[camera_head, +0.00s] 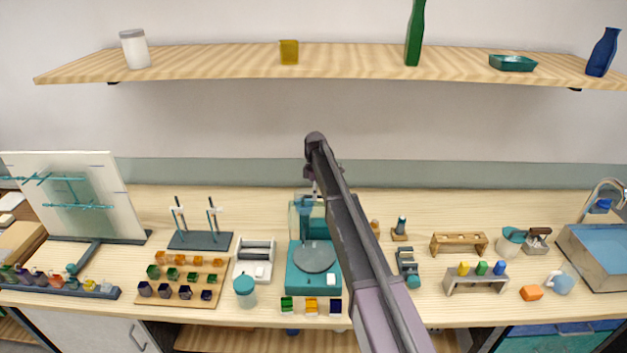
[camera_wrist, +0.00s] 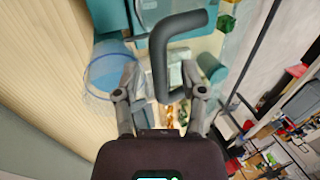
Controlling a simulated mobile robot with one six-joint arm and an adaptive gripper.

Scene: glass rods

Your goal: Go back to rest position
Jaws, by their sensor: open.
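My gripper (camera_head: 313,188) hangs from the end of my raised arm, over the back of a teal machine with a round grey plate (camera_head: 315,257) near the bench's middle. In the wrist view my gripper (camera_wrist: 160,72) has its two fingers spread apart. A dark grey bent bar (camera_wrist: 163,45) shows between and beyond them; I cannot tell whether they touch it. A clear, blue-tinted round vessel (camera_wrist: 108,68) is beside the left finger in that view. No held object is visible.
A wooden shelf (camera_head: 220,65) with bottles runs above the bench. A two-post stand (camera_head: 200,240), a block board (camera_head: 180,290) and a teal-lidded jar (camera_head: 244,290) are left of the machine. Small racks, including a wooden one (camera_head: 459,240), are right. Bare bench lies behind them.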

